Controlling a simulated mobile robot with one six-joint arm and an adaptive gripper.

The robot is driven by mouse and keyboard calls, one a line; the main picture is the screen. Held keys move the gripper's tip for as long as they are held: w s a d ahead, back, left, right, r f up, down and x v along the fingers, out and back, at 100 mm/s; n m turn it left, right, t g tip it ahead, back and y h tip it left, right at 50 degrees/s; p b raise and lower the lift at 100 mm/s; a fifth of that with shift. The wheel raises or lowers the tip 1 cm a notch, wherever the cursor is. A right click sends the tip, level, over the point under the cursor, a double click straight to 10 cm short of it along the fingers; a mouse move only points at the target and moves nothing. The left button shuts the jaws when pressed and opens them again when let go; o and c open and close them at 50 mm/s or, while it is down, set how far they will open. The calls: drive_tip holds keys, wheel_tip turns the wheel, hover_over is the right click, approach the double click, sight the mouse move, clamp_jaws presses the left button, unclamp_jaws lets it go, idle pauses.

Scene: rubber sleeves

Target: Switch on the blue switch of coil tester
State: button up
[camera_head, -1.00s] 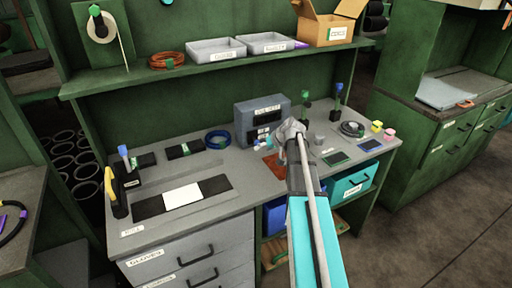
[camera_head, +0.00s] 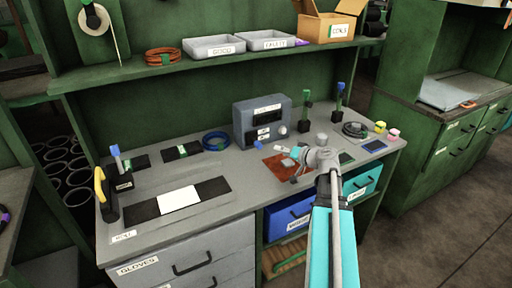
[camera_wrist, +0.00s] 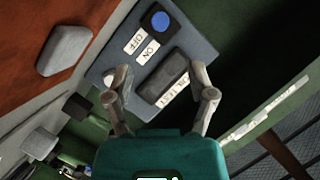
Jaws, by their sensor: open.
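The coil tester (camera_head: 243,125) is a grey box with a dark front panel, standing at the back of the workbench. In the wrist view its panel (camera_wrist: 205,42) appears tilted, with a round blue switch (camera_wrist: 160,20) near the top beside OFF and ON labels. A dark display and another label lie lower on the panel, partly behind my right finger. My gripper (camera_head: 288,163) is open and empty, in front of the tester over the red-brown mat. In the wrist view its two fingers (camera_wrist: 157,86) are spread before the panel, apart from the blue switch.
Upright tools (camera_head: 306,110) and a cable coil (camera_head: 354,130) stand right of the tester. A blue coil (camera_head: 215,141) lies to its left. A shelf (camera_head: 200,62) with trays overhangs the bench.

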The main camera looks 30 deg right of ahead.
sight(261, 146)
drive_tip(key=shift+w, duration=0.15)
drive_tip(key=shift+b+x, duration=1.85)
drive_tip(key=shift+x, duration=4.95)
clamp_jaws()
